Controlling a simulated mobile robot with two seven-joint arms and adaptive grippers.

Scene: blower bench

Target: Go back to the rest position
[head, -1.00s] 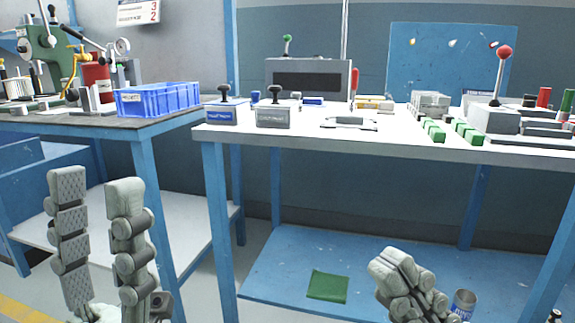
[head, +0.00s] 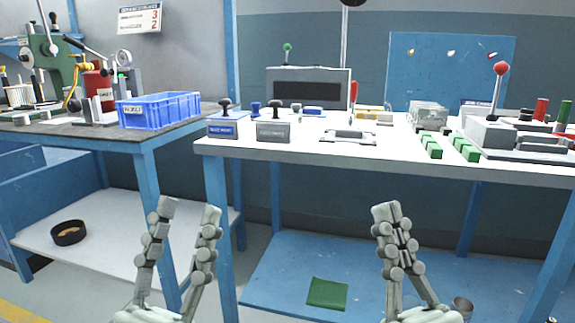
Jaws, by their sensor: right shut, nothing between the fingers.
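My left gripper (head: 189,208) points up in the lower left of the head view, in front of the gap between the two benches. Its two fingers stand apart with nothing between them, so it is open. My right gripper (head: 387,212) points up in the lower middle right, in front of the bench's lower shelf. Its fingers are together and hold nothing. Both grippers appear below the white bench top (head: 330,152) and apart from each other.
A blue crate (head: 160,110) sits on the left bench. A green cloth (head: 327,293) lies on the blue lower shelf (head: 285,270).

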